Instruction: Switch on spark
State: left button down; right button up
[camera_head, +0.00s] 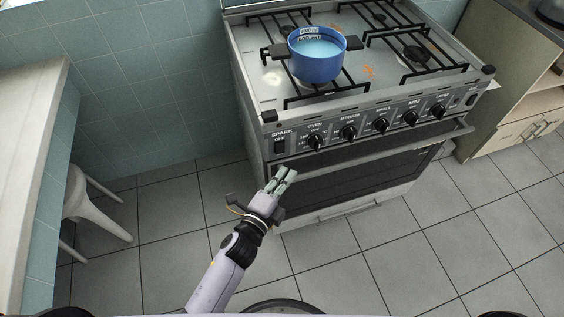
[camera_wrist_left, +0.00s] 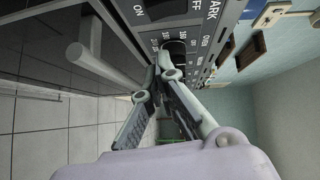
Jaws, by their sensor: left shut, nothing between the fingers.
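The spark switch (camera_head: 279,146) is a small dark rocker under the SPARK label at the left end of the stove's front panel (camera_head: 330,127). In the left wrist view the dark switch (camera_wrist_left: 166,9) shows at the top edge, between the words ON and OFF. I cannot tell its position. My left gripper (camera_head: 290,174) is shut and empty, in front of the stove and below the switch in the head view. In the left wrist view its fingertips (camera_wrist_left: 161,66) meet near the oven knob (camera_wrist_left: 176,48); contact is unclear. My right gripper is not in view.
Several knobs line the panel right of the switch, and the oven handle (camera_head: 375,147) runs below them. A blue pot (camera_head: 317,65) stands on the stove's grates. A white stool (camera_head: 95,208) is at left by a counter (camera_head: 30,130). The tiled floor between is clear.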

aim_at(280, 148)
pick_arm(q)
jog(key=shift+w+a+f, duration=0.1)
jog(key=shift+w+a, duration=0.05)
jog(key=shift+w, duration=0.6)
jog(key=shift+w+a+f, duration=0.1)
jog(key=shift+w+a, duration=0.05)
jog(key=shift+w, duration=0.6)
jog(key=shift+w+a+f, duration=0.1)
jog(key=shift+w+a, duration=0.05)
jog(key=shift+w, duration=0.6)
jog(key=shift+w+f+b, duration=0.1)
jog(key=shift+f+b, duration=0.1)
jog(key=shift+b, duration=0.15)
jog(key=shift+w+a+f+m+b, duration=0.1)
jog(key=shift+w+f+m+b, duration=0.2)
jog(key=shift+b, duration=0.85)
jog(key=shift+r+p, duration=0.35)
jog(key=shift+p, duration=0.1)
jog(key=shift+s, duration=0.1)
